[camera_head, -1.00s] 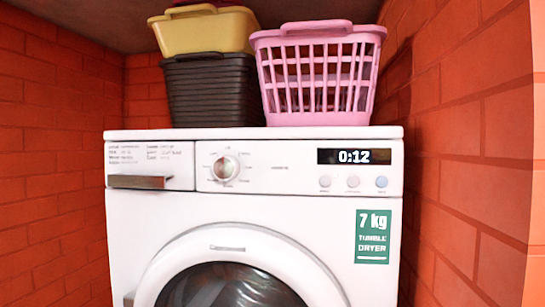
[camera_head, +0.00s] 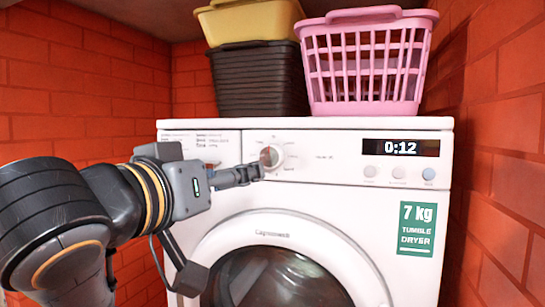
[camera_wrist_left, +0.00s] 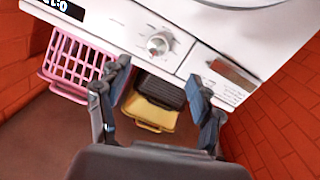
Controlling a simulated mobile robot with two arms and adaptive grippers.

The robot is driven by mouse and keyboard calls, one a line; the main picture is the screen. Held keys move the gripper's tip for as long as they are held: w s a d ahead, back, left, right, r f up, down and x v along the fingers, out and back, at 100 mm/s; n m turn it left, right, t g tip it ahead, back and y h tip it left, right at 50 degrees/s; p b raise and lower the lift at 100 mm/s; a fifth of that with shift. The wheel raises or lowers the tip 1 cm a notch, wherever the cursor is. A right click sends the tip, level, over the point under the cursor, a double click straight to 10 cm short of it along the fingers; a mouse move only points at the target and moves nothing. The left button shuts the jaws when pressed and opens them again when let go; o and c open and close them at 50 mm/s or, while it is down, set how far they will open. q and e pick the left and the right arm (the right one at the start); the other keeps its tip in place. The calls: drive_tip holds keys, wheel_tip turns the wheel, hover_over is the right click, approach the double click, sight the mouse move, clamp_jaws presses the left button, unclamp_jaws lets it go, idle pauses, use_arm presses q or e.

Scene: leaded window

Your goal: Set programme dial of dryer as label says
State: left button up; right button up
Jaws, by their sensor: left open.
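The white tumble dryer (camera_head: 330,185) faces me. Its round silver programme dial (camera_head: 270,157) sits left of centre on the control panel, with small print around it too small to read. The dial also shows in the left wrist view (camera_wrist_left: 158,44), just beyond the fingertips. My left gripper (camera_head: 256,172) reaches in from the left, its fingertips close to the dial's lower left. In the wrist view the gripper (camera_wrist_left: 158,71) is open and empty, fingers apart, with the dial in line with the gap. I cannot tell whether it touches. A printed label (camera_head: 205,141) on the drawer front is unreadable.
The display (camera_head: 400,148) reads 0:12, with several round buttons below it. A green "7 kg tumble dryer" sticker (camera_head: 416,228) is on the front. A pink basket (camera_head: 366,65) and dark and yellow baskets (camera_head: 258,80) stand on top. Brick walls (camera_head: 500,120) flank the dryer.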

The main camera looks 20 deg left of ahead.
use_arm(q)
drive_tip(key=r, duration=0.1)
drive_tip(key=p, duration=0.4)
approach(268, 158)
drive_tip(key=w, duration=0.7)
drive_tip(key=shift+d+r, duration=0.1)
drive_tip(key=shift+d, duration=0.15)
drive_tip(key=shift+w+d, duration=0.25)
drive_tip(key=shift+w, duration=0.45)
drive_tip(key=shift+c, duration=0.2)
drive_tip(key=c, duration=1.1)
